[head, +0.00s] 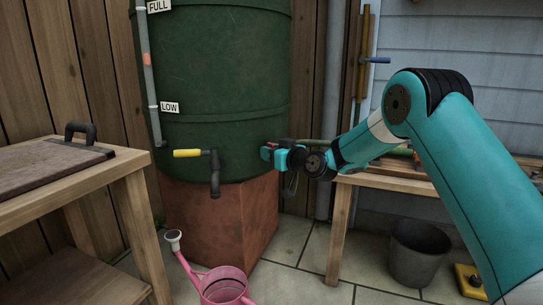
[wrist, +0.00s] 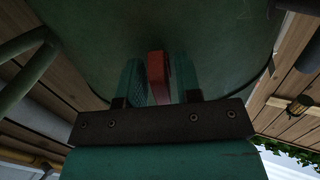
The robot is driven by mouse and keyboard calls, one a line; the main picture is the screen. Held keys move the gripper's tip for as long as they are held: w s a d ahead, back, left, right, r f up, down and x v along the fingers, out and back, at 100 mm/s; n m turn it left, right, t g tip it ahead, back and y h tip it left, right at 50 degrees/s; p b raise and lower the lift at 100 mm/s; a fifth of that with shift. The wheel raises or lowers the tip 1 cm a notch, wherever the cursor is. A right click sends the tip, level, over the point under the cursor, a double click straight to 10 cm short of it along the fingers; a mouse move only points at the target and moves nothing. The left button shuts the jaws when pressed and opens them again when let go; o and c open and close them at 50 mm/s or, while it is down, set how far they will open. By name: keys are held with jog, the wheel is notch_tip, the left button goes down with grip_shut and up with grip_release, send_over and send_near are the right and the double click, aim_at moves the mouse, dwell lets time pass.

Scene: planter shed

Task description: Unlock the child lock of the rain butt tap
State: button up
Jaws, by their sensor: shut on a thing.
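The green rain butt (head: 215,60) stands on a reddish-brown block base. Its dark tap (head: 215,170) is low on the front, with a yellow lever handle (head: 187,153) pointing left. My gripper (head: 267,151) is at the right side of the butt, well right of the tap. In the wrist view my two teal fingers stand either side of a red piece (wrist: 157,68) against the butt's green wall, and the gripper is shut on it. In the head view the red piece is mostly hidden by the fingers. I cannot tell how it is fixed or which way it is set.
A wooden bench (head: 130,170) with a dark-handled board is at the left. A pink watering can (head: 225,288) stands on the tiles in front of the butt. A wooden table (head: 385,184) and dark bucket (head: 418,250) are at the right. Fence and wall close the back.

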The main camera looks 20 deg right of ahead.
jog(key=shift+f, duration=0.1)
dwell(0.3)
jog(key=shift+d, duration=0.1)
jog(key=o, duration=0.6)
jog(key=p+v, duration=0.3)
jog(key=v, duration=1.4)
jog(key=shift+s+d, duration=0.15)
jog(key=shift+s, duration=0.1)
